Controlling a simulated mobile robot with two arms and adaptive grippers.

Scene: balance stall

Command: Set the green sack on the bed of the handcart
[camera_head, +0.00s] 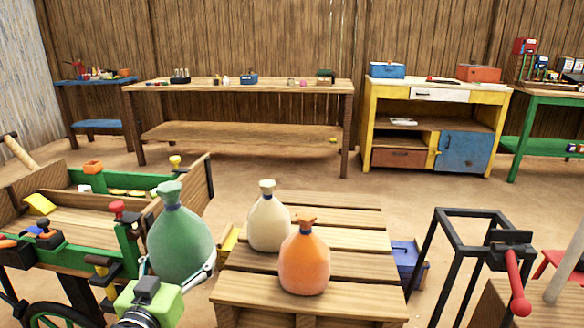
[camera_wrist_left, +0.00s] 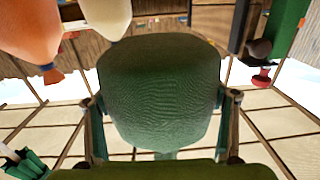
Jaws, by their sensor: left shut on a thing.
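The green sack (camera_head: 180,243) is upright with a tied neck, held between the handcart and a slatted wooden stand. My left gripper (camera_head: 178,270) is shut on its body, one finger on each side. In the left wrist view the green sack (camera_wrist_left: 158,90) fills the middle between the fingers (camera_wrist_left: 161,128). The handcart (camera_head: 75,253), wood with green rails and a dark wheel, is at the left. Its plank bed (camera_head: 85,222) shows partly, with several small things on and around it. The sack is to the right of the bed and hides part of the cart's end. My right gripper is not in view.
A cream sack (camera_head: 268,222) and an orange sack (camera_head: 305,260) stand on the slatted stand (camera_head: 345,262). A black frame with a red handle (camera_head: 516,290) is at the right. Open floor lies behind.

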